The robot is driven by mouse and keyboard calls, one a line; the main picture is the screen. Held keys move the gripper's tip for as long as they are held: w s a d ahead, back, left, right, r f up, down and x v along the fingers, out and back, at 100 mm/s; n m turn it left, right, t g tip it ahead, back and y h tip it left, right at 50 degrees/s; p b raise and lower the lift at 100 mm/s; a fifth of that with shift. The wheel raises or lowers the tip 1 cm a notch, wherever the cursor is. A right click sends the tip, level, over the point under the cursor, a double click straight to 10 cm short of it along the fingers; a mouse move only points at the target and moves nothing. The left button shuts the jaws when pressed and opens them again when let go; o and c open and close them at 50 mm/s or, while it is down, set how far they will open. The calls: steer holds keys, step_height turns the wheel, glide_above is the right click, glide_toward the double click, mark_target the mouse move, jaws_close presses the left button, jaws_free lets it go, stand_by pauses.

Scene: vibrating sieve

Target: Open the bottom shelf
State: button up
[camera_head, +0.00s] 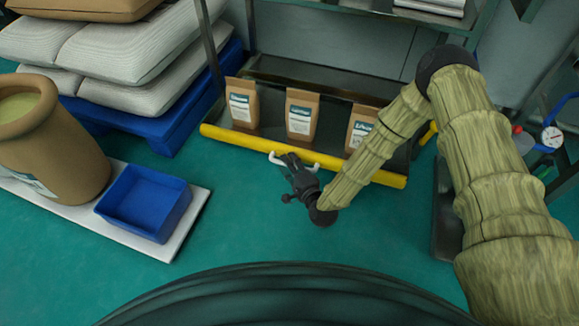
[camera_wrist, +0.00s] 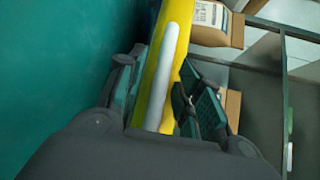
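The bottom shelf (camera_head: 266,128) is a low dark tray with a yellow front bar (camera_head: 232,140) and a white handle (camera_head: 329,161) on that bar. Several brown bags stand on it, among them the left bag (camera_head: 242,104) and the middle bag (camera_head: 301,117). My gripper (camera_head: 289,160) is at the handle, covering its middle in the head view. In the wrist view, the white handle (camera_wrist: 163,85) runs between the two fingers of my gripper (camera_wrist: 157,102). The fingers look apart, with room on both sides of the handle; contact cannot be told.
A blue pallet (camera_head: 160,128) with stacked white sacks (camera_head: 140,45) stands left of the shelf. A brown barrel (camera_head: 55,145) and a blue bin (camera_head: 145,203) stand on a white platform (camera_head: 190,222) at left. The green floor before the shelf is clear. A gauge (camera_head: 552,137) shows at right.

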jaws_close()
stand_by(0.3)
steer(key=s, duration=0.1)
steer(key=s+a+p, duration=0.1)
steer(key=s, duration=0.1)
steer(key=s+p, duration=0.1)
steer(key=shift+s+a, duration=0.25)
steer(key=shift+s, duration=0.05)
jaws_free()
